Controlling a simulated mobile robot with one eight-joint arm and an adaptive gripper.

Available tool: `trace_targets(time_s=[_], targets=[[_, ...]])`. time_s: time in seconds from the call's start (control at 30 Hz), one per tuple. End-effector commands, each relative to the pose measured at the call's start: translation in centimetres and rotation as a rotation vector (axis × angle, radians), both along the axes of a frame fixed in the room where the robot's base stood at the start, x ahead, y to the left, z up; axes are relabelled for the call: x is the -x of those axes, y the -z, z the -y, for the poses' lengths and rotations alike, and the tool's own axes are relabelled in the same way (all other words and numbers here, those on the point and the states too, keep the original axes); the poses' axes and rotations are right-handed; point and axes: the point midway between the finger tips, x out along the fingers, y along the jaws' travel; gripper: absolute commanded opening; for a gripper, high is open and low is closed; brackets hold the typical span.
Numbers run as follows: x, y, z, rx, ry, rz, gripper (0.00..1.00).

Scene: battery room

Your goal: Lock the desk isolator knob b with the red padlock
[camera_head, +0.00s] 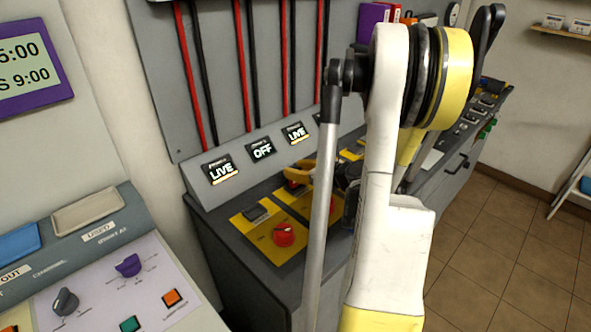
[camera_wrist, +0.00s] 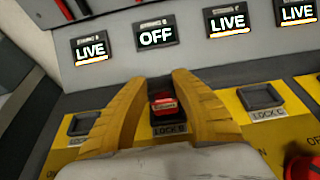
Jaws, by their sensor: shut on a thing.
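In the wrist view my gripper (camera_wrist: 168,92) has its yellow fingers closed around the red padlock (camera_wrist: 163,103). The padlock is at the tray marked LOCK B (camera_wrist: 168,129); I cannot tell whether it rests in the tray or is slightly above it. In the head view my gripper (camera_head: 301,174) is low over the desk, partly behind my arm. A red knob (camera_head: 283,234) on the nearest yellow plate shows in the head view. Part of another red knob (camera_wrist: 303,168) shows at the wrist view's right edge.
The LOCK C tray (camera_wrist: 262,97) is right of my gripper and looks empty. Behind the trays is a sloped panel with an OFF display (camera_wrist: 156,36) and several LIVE displays (camera_wrist: 90,50). A console with a purple knob (camera_head: 128,265) is at left.

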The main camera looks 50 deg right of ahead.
Motion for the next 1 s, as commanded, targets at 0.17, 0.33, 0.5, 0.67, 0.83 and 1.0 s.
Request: trace_targets(time_s=[0.17,0.33,0.5,0.67,0.83,1.0], targets=[[0.0,0.2,0.0,0.0,0.0,0.0,0.0],[0.0,0.6,0.0,0.0,0.0,0.0,0.0],[0.0,0.9,0.0,0.0,0.0,0.0,0.0],[0.0,1.2,0.0,0.0,0.0,0.0,0.0],[0.0,1.2,0.0,0.0,0.0,0.0,0.37],[0.0,1.2,0.0,0.0,0.0,0.0,0.37]])
